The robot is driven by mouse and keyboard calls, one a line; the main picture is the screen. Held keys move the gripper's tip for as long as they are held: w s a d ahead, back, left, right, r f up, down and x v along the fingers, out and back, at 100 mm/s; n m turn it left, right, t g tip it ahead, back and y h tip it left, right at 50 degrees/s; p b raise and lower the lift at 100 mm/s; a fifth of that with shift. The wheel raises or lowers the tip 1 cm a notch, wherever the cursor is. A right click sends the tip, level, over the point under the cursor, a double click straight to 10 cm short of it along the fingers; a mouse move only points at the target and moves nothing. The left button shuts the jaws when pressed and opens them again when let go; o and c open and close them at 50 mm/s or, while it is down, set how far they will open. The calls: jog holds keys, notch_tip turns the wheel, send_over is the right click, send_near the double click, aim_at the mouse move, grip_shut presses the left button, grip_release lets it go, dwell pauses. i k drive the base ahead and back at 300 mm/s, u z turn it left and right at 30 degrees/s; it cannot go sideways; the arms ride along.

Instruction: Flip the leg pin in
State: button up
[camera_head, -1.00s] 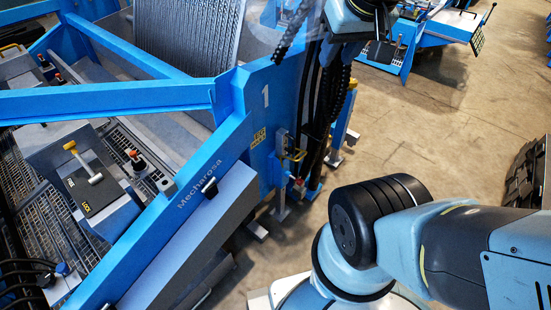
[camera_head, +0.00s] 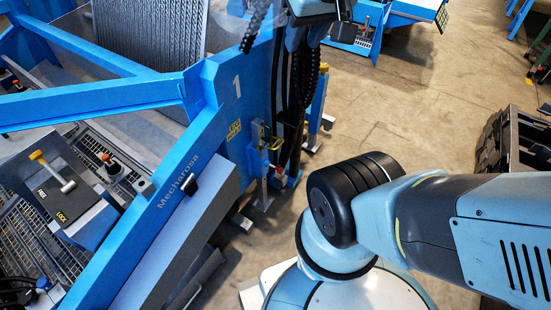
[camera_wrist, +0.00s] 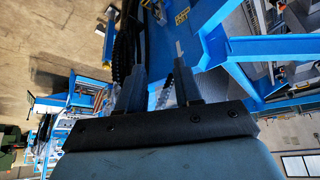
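The blue machine frame (camera_head: 215,130) marked "1" and "Mecharosa" stands at left and centre in the head view. A small yellow handle (camera_head: 274,145), which looks like the leg pin, sits on its lower right side beside a blue leg (camera_head: 264,185). It is too small to tell how the pin is turned. In the wrist view my gripper (camera_wrist: 158,60) has two dark fingers apart with nothing seen between them. The blue frame (camera_wrist: 205,30) and its yellow label lie beyond the fingers. I cannot make out the pin there.
Black hoses (camera_head: 298,95) hang beside the leg area. A control box (camera_head: 62,188) with a yellow-ended lever sits at left on mesh. Concrete floor (camera_head: 385,110) is clear to the right, with dark crates (camera_head: 512,140) at the far right edge.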

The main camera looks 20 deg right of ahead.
aim_at(280, 170)
jog(key=u, duration=0.7)
jog(key=i, duration=0.15)
jog(key=z, duration=3.05)
jog(key=k, duration=0.5)
jog(key=u, duration=3.65)
jog(key=k, duration=0.1)
jog(key=z, duration=1.4)
